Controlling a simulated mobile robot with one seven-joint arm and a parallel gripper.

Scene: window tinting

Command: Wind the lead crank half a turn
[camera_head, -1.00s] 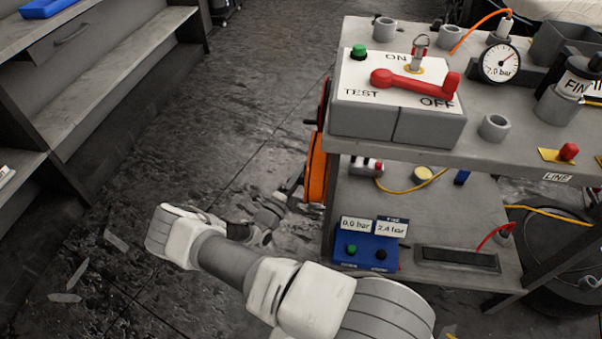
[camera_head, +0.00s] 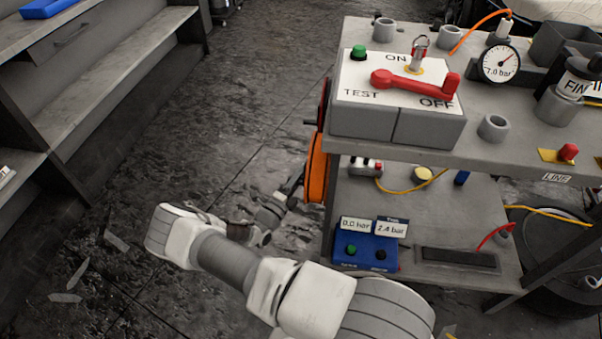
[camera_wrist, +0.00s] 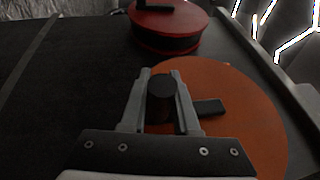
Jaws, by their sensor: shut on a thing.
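The orange reel (camera_head: 316,168) hangs on the left side of the cart, and its face fills the right of the wrist view (camera_wrist: 245,120). A dark crank arm (camera_wrist: 208,107) lies across that face, with a round black knob (camera_wrist: 161,86) standing out from it. My gripper (camera_wrist: 161,76) is shut on the knob, one finger on each side. In the head view my gripper (camera_head: 290,187) reaches the reel's left side, and the knob cannot be made out there.
A red reel (camera_wrist: 170,27) with its own dark handle sits beyond the orange one. The cart top (camera_head: 480,150) carries a switch box (camera_head: 395,105) with a red lever and a gauge. Shelves (camera_head: 90,85) stand at the left, with open floor between.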

